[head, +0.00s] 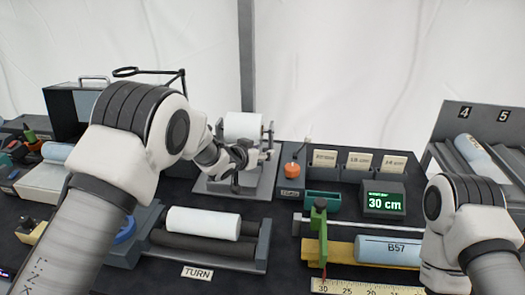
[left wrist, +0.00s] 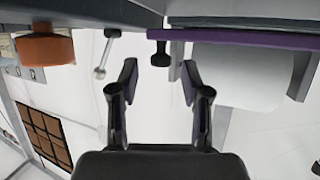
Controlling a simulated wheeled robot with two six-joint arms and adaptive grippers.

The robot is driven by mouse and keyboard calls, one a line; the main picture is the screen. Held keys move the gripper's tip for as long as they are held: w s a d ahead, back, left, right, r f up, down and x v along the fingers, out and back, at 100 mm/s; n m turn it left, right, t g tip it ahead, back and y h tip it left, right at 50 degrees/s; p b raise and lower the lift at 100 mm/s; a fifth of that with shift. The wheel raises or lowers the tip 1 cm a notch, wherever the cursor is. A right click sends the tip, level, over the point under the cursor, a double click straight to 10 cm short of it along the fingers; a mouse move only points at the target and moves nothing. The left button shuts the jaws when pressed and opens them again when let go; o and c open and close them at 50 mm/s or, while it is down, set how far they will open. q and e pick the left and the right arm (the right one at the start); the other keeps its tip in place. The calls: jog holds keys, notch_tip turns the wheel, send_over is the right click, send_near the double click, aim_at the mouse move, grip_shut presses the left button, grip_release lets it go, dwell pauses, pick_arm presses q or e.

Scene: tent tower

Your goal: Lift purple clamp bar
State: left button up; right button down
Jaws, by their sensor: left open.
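The purple clamp bar (left wrist: 240,38) runs along the upper part of the left wrist view, over a white cylinder (left wrist: 240,75). A black knob (left wrist: 160,54) sits at its left end. My left gripper (left wrist: 159,72) is open and empty, with its two fingertips on either side of the knob's line and the knob apparently just beyond them. In the head view my left gripper (head: 254,157) is at the grey stand (head: 208,186) holding the white cylinder (head: 243,126); the purple bar cannot be made out there. My right arm shows at the right, but its gripper is out of view.
An orange knob (head: 291,171) stands right of the stand. Nearer are a roller cradle (head: 263,244) with a white roll (head: 203,222), and a blue cylinder (head: 390,250) beside a green post (head: 319,226). A display (head: 384,201) reads 30 cm.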

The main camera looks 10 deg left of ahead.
pick_arm(q)
jog(key=shift+w+d+f, duration=0.25)
jog(key=shift+w+d, duration=0.05)
jog(key=shift+w, duration=0.3)
jog(key=shift+s+a, duration=0.1)
jog(key=shift+a, duration=0.05)
grip_shut()
jog(key=shift+r, duration=0.15)
